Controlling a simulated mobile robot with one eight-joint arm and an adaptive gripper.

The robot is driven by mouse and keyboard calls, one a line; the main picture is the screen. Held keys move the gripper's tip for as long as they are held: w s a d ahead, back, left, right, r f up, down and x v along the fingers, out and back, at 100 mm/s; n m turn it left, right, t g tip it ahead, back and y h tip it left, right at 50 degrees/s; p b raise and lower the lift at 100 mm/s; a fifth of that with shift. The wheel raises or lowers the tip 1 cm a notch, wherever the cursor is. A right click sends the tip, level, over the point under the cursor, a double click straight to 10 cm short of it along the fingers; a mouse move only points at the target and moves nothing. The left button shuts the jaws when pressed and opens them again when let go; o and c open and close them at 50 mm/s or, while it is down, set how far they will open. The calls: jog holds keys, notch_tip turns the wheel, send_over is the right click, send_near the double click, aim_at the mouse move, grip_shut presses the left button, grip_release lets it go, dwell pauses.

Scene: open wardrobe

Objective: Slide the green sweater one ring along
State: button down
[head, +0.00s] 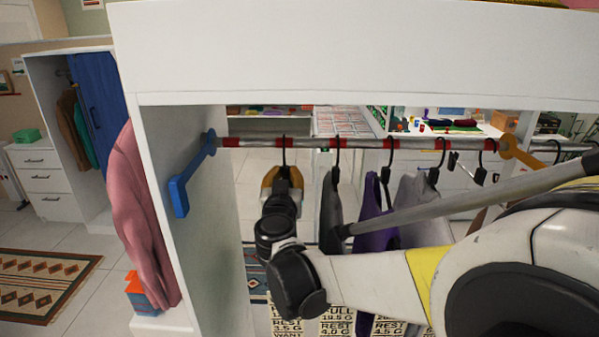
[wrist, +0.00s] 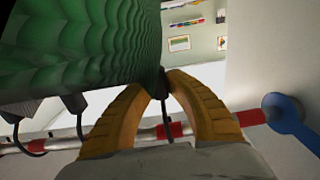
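The green sweater (wrist: 90,40) fills the upper left of the wrist view; in the head view I cannot make it out behind my gripper. Its dark hanger neck (wrist: 162,84) runs between my yellow fingertips, and its hook (head: 284,150) hangs on the rail (head: 310,143). The hook sits at a red ring (wrist: 176,130), the second from the blue bracket. My gripper (head: 283,178) is at the leftmost hanger, just below the rail. In the wrist view the fingertips (wrist: 164,80) close around the hanger neck. The rail carries several red rings.
A grey garment (head: 331,205), a purple one (head: 375,228) and a light grey one (head: 412,190) hang to the right. A blue bracket (head: 180,190) holds the rail's left end at the white side panel (head: 205,240); a yellow bracket (head: 520,152) is at the right.

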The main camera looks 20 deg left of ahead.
jog(key=s+a, duration=0.3)
jog(key=a, duration=0.9)
jog(key=shift+a, duration=0.15)
jog(key=c, duration=1.3)
grip_release()
jog(key=shift+w, duration=0.1)
